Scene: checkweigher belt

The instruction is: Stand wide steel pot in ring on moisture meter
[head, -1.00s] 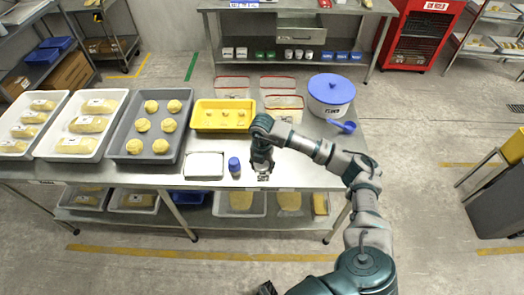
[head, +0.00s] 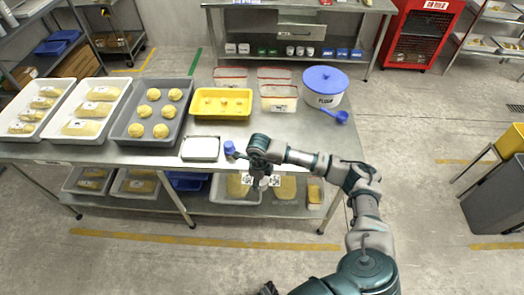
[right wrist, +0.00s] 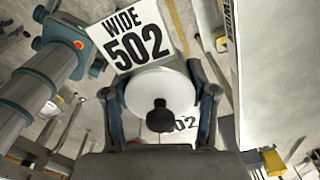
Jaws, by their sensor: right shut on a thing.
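My right gripper (head: 262,178) hangs at the table's front edge in the head view. Its fingers are shut on the wide steel pot (head: 264,184), which is small and mostly hidden there. In the right wrist view the pot (right wrist: 180,82) shows from above as a pale round top with a black knob. It sits between the two fingers of my right gripper (right wrist: 162,100). A white tag reading "WIDE 502" (right wrist: 133,38) stands beside it, and a second tag is partly hidden behind it. I cannot make out the moisture meter or its ring. My left gripper is not in view.
The table's front right part is bare.

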